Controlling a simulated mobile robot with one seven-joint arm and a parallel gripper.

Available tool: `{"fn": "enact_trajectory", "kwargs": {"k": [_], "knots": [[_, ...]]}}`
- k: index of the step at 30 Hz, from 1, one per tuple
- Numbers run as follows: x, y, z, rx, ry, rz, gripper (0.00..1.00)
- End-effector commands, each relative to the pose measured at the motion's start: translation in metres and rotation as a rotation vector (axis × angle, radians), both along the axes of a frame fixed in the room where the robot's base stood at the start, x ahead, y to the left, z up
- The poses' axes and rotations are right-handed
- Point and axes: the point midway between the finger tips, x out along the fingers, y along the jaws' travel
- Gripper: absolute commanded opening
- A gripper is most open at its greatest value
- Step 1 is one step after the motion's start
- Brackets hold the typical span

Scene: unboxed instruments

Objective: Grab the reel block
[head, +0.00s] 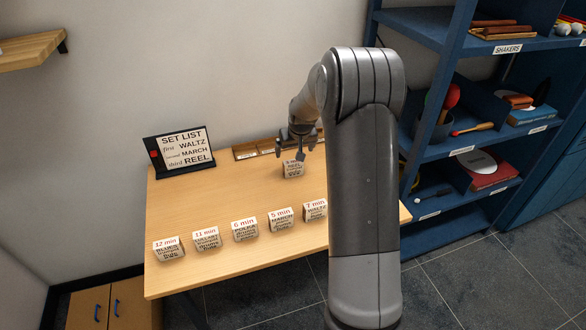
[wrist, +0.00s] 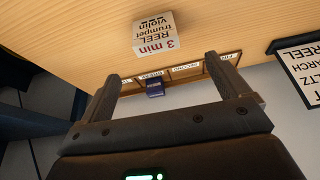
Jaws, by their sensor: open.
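The reel block (head: 293,169) is a small white block printed "REEL". It stands on the wooden table near the labelled strip at the back. In the wrist view the reel block (wrist: 155,35) shows "3 min", "REEL", "trumpet" and "violin", and lies beyond the fingertips, not between them. My gripper (head: 297,146) is just above and behind the block in the head view and partly overlaps its top edge. In the wrist view my gripper (wrist: 162,68) has its two fingers wide apart with nothing held between them.
Several similar blocks, including the march block (head: 281,220) and waltz block (head: 315,210), stand in a row along the table's front. A set list sign (head: 180,151) stands at the back left. A low labelled wooden strip (head: 247,152) lies at the back. Blue shelves (head: 440,130) stand right.

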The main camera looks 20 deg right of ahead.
Motion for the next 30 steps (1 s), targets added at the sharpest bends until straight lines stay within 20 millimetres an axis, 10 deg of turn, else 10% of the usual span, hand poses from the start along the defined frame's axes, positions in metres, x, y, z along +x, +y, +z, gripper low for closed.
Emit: {"fn": "enact_trajectory", "kwargs": {"k": [30], "knots": [[0.038, -0.007, -0.105, 0.001, 0.001, -0.001, 0.93]]}}
